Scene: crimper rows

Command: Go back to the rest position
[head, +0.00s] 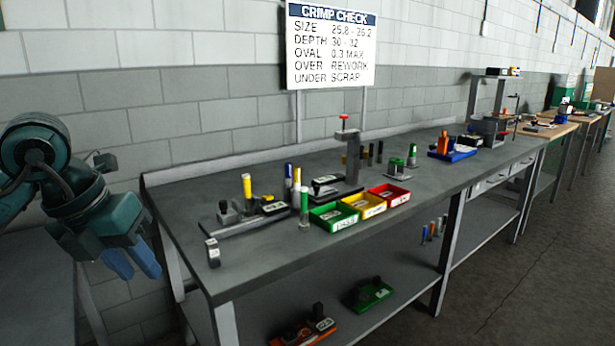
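My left gripper (140,272) is at the left of the head view, to the left of the grey workbench (270,255) and clear of it. Its two blue fingers point downward with a narrow gap between them and nothing held. My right gripper is not in the picture.
The bench bears a gauge block (212,252) near its left corner, a green bin (333,217), a yellow bin (364,205), a red bin (389,194), a press stand (353,160) and several upright tubes. A crimp check sign (331,47) stands behind. Floor at right is clear.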

